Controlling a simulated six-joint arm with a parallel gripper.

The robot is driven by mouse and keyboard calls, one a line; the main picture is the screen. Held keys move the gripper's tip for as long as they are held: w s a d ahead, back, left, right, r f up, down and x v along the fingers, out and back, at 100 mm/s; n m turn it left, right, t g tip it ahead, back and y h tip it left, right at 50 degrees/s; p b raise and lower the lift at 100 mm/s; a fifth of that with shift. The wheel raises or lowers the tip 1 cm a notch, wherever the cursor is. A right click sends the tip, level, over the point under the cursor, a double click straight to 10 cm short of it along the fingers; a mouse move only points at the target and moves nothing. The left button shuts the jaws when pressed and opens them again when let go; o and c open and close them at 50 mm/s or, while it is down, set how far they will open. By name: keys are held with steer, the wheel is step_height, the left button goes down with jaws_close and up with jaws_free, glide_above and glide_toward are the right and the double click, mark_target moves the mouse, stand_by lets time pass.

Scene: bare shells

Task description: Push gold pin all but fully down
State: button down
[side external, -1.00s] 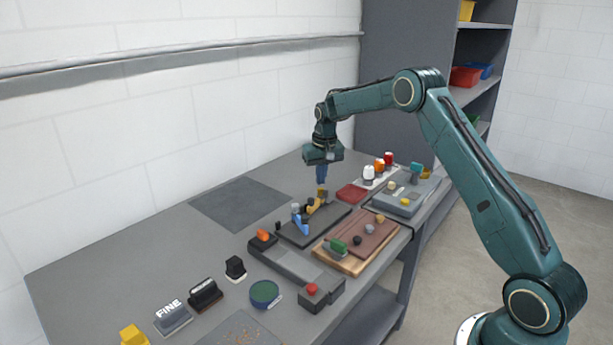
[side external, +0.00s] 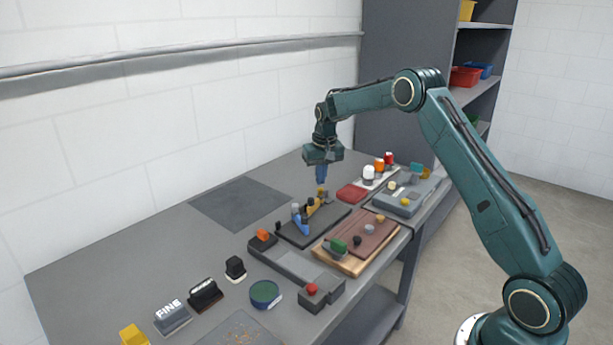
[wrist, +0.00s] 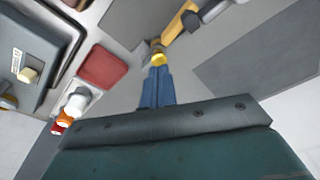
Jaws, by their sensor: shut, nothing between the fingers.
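The gold pin (side external: 321,191) shows as a small yellow knob just beyond the far end of the dark tray. In the wrist view the gold pin (wrist: 158,59) is a round yellow top right at the fingertips, with a grey part beside it. My gripper (side external: 321,183) points straight down over the pin, its blue fingers shut together with nothing between them. In the wrist view my gripper (wrist: 156,68) has its tips at the pin's near edge. I cannot tell whether they touch it. The pin's lower part is too small to judge how deep it sits.
A dark tray (side external: 299,242) with blue and yellow levers lies close in front of the pin. A red block (side external: 352,193) and white, orange and red knobs (side external: 369,173) stand to the right. A dark flat mat (side external: 242,204) leaves free room to the left.

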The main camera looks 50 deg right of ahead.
mark_target(321, 189)
steer(key=shift+f, duration=1.5)
stand_by(0.8)
steer(key=shift+r, duration=0.15)
steer(key=shift+r, duration=3.45)
